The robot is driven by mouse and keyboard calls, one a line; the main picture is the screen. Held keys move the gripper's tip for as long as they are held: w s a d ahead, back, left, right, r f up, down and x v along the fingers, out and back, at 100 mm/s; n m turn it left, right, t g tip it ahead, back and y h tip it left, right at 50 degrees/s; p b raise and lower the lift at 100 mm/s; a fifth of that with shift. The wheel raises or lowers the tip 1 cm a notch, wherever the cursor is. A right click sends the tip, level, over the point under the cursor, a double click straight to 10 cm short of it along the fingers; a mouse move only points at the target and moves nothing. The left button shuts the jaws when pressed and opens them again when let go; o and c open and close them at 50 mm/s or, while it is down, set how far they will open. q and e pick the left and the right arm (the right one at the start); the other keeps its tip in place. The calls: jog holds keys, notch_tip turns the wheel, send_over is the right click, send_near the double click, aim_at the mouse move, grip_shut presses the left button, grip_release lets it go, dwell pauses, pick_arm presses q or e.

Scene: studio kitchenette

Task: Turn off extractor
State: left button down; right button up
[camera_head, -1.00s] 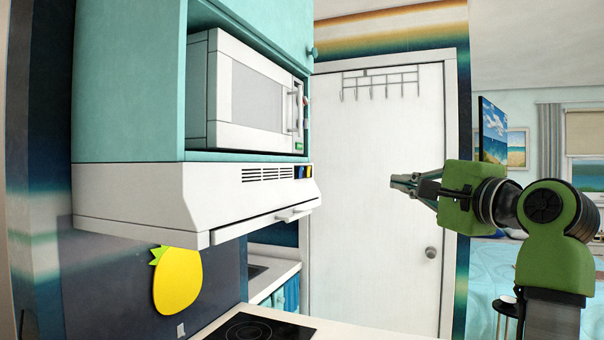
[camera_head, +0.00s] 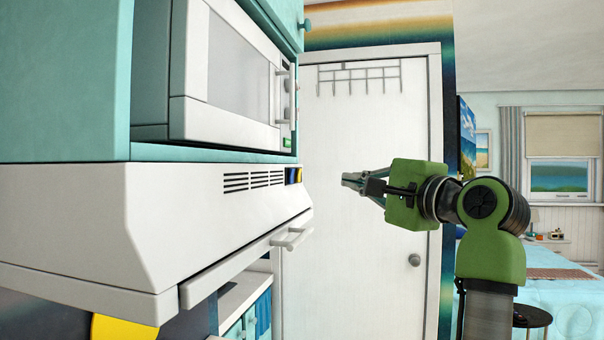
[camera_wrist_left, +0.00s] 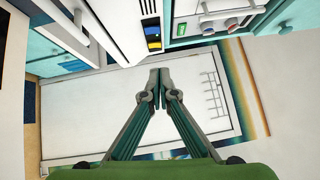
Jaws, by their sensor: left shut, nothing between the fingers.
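The extractor (camera_head: 70,215) is a white hood under the teal cabinet, close on the left of the head view. Its sloped front has dark vent slots and, at the right end, a small panel of blue and yellow switches (camera_head: 293,176). The wrist view shows these switches (camera_wrist_left: 153,38) just above the fingertips in the picture. My left gripper (camera_head: 349,181) is shut and empty, to the right of the switches and apart from them. Its fingertips (camera_wrist_left: 160,72) meet in the wrist view. Which way each switch is set cannot be told. My right gripper is not in view.
A white microwave (camera_head: 232,70) sits in the cabinet above the extractor; its knobs (camera_wrist_left: 207,27) show in the wrist view. A handle (camera_head: 291,238) juts from the extractor's lower edge. A white door (camera_head: 350,270) stands behind my gripper. A bed (camera_head: 560,280) is at the right.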

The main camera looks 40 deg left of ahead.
pick_arm(q)
jog(key=a, duration=0.1)
jog(key=p, duration=0.3)
send_near(292, 176)
jog(key=w+a+r, duration=0.1)
jog(key=w+a, duration=0.2)
jog(key=w, duration=0.2)
jog(key=a, duration=0.1)
jog(key=s+a+p, duration=0.1)
jog(key=a, duration=0.1)
jog(key=shift+s+a+r, duration=0.15)
jog(key=shift+s+a, duration=0.05)
jog(key=shift+s, duration=0.2)
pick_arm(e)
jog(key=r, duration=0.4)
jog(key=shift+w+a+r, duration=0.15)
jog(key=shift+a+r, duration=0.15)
